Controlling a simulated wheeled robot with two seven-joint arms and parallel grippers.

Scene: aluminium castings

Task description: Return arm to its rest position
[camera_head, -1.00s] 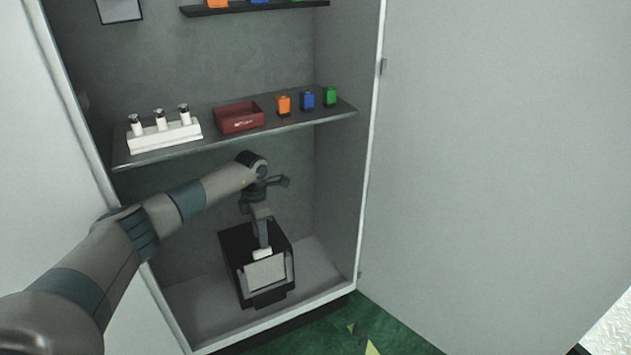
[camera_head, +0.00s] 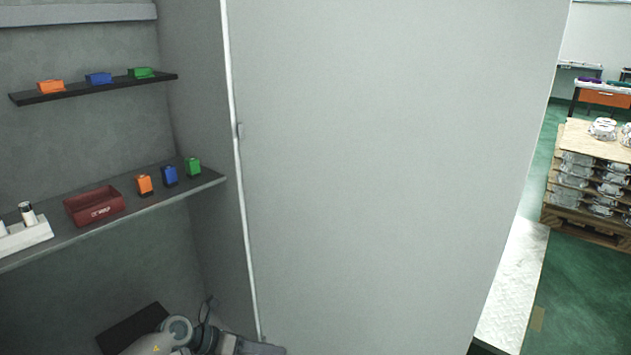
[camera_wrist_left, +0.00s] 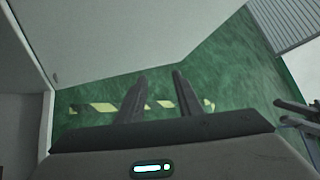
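My left arm shows at the bottom of the head view, in front of the lower part of the open cabinet. Its gripper (camera_head: 250,346) points right, near the cabinet's right edge and door, and is partly cut off by the frame. In the left wrist view the two fingers of the left gripper (camera_wrist_left: 160,78) stand apart with nothing between them, above the green floor.
The cabinet shelf (camera_head: 125,210) holds a red box (camera_head: 94,206) and small orange, blue and green items. A large pale door (camera_head: 370,150) stands right of it. A pallet of castings (camera_head: 590,185) is far right. Yellow-black floor tape (camera_wrist_left: 95,107) lies below the gripper.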

